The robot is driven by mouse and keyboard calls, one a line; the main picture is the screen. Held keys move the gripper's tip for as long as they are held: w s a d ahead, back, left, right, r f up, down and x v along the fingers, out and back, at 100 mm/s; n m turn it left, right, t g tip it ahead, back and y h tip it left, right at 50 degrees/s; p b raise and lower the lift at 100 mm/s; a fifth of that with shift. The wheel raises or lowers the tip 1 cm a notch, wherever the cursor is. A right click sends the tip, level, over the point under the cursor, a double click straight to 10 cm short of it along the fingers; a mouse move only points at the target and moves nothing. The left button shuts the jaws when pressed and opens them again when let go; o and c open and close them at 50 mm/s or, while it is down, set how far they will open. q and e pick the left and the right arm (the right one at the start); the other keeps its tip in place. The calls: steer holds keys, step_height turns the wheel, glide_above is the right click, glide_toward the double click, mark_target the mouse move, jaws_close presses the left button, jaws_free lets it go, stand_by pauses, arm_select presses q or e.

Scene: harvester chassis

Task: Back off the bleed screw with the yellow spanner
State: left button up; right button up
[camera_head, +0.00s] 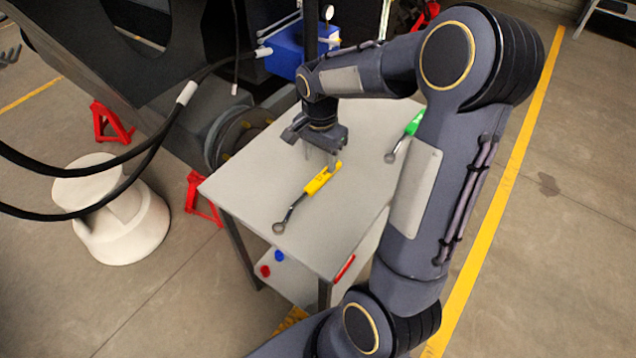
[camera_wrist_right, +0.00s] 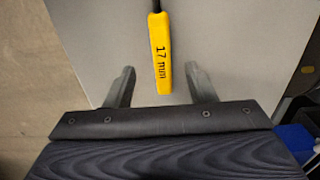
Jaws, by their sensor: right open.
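The yellow spanner (camera_head: 318,183) lies on the grey table top, its dark ring end toward the front left. My right gripper (camera_head: 322,160) is just above and behind the end of its yellow handle. In the right wrist view the handle (camera_wrist_right: 161,55), marked 17 mm, points between the two open fingers (camera_wrist_right: 156,88), with a gap on both sides. A blue block (camera_head: 290,50) with white fittings is on the machine behind the table. I cannot make out the bleed screw. My left gripper is not in view.
A green spanner (camera_head: 413,125) lies on the table (camera_head: 240,190) at the right. Red stands (camera_head: 110,122) are on the floor. A red and a blue knob lie on the lower shelf.

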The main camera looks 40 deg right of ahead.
mark_target(318, 179)
steer(key=f, duration=0.7)
steer(key=shift+a, duration=0.2)
steer(key=shift+r, duration=0.1)
jaws_close()
